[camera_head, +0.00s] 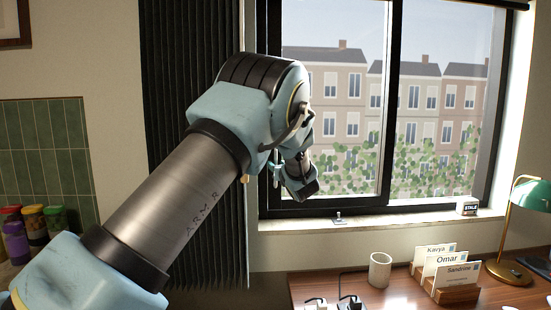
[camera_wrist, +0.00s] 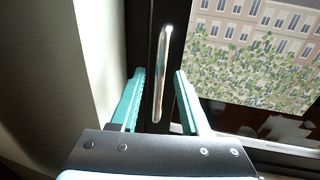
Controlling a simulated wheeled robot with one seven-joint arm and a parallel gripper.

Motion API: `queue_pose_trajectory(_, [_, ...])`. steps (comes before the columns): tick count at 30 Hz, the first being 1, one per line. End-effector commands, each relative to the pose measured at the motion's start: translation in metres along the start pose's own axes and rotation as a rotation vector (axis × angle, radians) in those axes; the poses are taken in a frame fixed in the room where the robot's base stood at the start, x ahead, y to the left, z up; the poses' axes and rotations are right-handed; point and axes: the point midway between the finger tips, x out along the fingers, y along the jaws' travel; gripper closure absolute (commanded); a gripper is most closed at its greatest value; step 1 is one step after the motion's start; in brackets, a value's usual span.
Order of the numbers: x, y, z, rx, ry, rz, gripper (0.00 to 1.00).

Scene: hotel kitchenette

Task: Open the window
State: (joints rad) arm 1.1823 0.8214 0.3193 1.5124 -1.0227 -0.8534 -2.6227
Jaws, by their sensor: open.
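The window (camera_head: 386,188) has a dark frame with two panes, and buildings and greenery show through it. In the wrist view, a slim shiny metal handle (camera_wrist: 161,75) stands upright on the dark window frame (camera_wrist: 140,40). My gripper (camera_wrist: 160,80) is open, with one teal finger on each side of the handle's lower part. I cannot tell whether either finger touches it. In the head view my gripper (camera_head: 290,180) is at the lower left of the window, and my arm hides the frame's left edge and the handle.
A dark curtain (camera_head: 180,100) hangs left of the window. The sill (camera_head: 400,218) holds a small metal piece (camera_head: 339,218) and a small dark block (camera_head: 467,208). Below, the desk (camera_head: 400,296) carries a cup (camera_head: 380,270), a name-card holder (camera_head: 455,291) and a green lamp (camera_head: 532,194).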

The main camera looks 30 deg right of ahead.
Motion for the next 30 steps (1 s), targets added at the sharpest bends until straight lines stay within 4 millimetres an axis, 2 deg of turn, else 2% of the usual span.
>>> queue_pose_trajectory(6, [0.022,0.000,0.001,0.001,0.000,0.000,0.54])
queue_pose_trajectory(17, [0.026,0.000,-0.001,0.000,0.001,-0.001,0.55])
queue_pose_trajectory(27, [0.026,0.000,0.000,0.000,0.001,0.000,0.93])
queue_pose_trajectory(29, [0.026,0.000,-0.001,0.000,0.001,0.000,1.00])
queue_pose_trajectory(30, [0.026,0.000,0.000,0.000,0.001,0.000,1.00])
